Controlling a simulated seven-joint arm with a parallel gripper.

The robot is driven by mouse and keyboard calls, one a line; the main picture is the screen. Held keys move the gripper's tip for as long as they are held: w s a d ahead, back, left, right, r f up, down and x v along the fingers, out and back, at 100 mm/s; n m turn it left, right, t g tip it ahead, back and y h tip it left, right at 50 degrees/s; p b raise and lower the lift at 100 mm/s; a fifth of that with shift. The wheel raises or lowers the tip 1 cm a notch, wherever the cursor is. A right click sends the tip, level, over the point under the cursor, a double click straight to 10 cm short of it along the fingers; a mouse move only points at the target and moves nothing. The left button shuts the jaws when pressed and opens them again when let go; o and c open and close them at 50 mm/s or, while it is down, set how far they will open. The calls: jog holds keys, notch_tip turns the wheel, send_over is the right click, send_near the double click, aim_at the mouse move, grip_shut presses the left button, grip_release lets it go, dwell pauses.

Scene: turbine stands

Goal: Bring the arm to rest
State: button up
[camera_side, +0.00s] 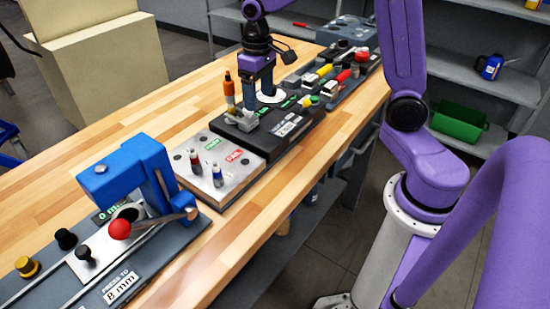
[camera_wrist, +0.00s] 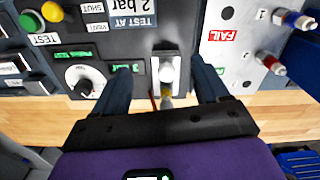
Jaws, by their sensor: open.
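My gripper (camera_side: 251,98) hangs above the dark test panel (camera_side: 288,132) on the bench, its fingers pointing down. In the wrist view, my gripper (camera_wrist: 162,78) has its two dark fingers spread wide, with nothing clasped.
A sorting plate (camera_side: 240,175) with PASS and FAIL labels holds two small parts. A blue press (camera_side: 128,168) with a red-knobbed lever stands nearest the camera. Coloured parts sit in a rack (camera_side: 325,83) farther back. Bare wood (camera_side: 70,195) runs along the bench's left side.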

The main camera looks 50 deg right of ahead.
jog(key=s+a+r+n, duration=0.1)
jog(key=s+a+n, duration=0.25)
jog(key=s, duration=0.35)
jog(key=s+a+n, duration=0.2)
jog(key=s+a, duration=0.2)
jog(key=s, duration=0.3)
jog(key=s+d+f+n, duration=0.1)
jog(key=s+n, duration=0.4)
jog(key=s, duration=0.8)
jog(key=shift+d, duration=0.35)
grip_shut()
jog(key=shift+w, duration=0.1)
